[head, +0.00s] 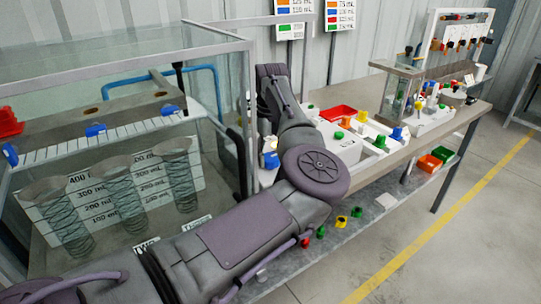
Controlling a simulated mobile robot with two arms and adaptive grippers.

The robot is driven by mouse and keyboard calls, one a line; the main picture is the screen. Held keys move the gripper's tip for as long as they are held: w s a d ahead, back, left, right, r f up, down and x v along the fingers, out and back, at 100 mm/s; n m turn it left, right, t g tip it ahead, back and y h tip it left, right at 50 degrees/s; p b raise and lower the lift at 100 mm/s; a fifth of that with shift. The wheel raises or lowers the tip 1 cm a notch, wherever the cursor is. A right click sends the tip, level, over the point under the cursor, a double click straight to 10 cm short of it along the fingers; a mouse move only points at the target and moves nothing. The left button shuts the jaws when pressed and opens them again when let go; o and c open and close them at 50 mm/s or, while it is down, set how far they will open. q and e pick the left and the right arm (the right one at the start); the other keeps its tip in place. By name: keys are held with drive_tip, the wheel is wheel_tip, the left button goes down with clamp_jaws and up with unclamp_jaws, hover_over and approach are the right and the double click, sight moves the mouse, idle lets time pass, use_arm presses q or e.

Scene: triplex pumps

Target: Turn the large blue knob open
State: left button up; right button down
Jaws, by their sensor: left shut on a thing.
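My left arm comes in from the lower left, bends at a round purple-grey joint and rises along the right side of the glass tank. Dark parts by the tank's right edge look like my left gripper (240,150), mostly hidden behind the tank frame and my arm. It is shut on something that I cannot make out. Blue knobs sit along the front of the tank's ledge: one on the right (169,109), one in the middle (96,130) and one at the far left (10,155). I cannot tell which is the large one. My right gripper is not in view.
The glass tank (215,44) holds coiled cylinders (122,190) and a blue pipe (205,69). A bench (455,118) carries a red tray (338,113) and coloured small parts. Red and green bins (429,163) sit on its lower shelf. The floor at right is clear.

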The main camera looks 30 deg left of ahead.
sight(271, 157)
use_arm(q)
drive_tip(key=shift+r+m, duration=0.1)
drive_tip(key=shift+m, duration=0.2)
drive_tip(key=o, duration=1.2)
drive_tip(key=shift+c, duration=0.2)
wheel_tip(271, 157, up, 12)
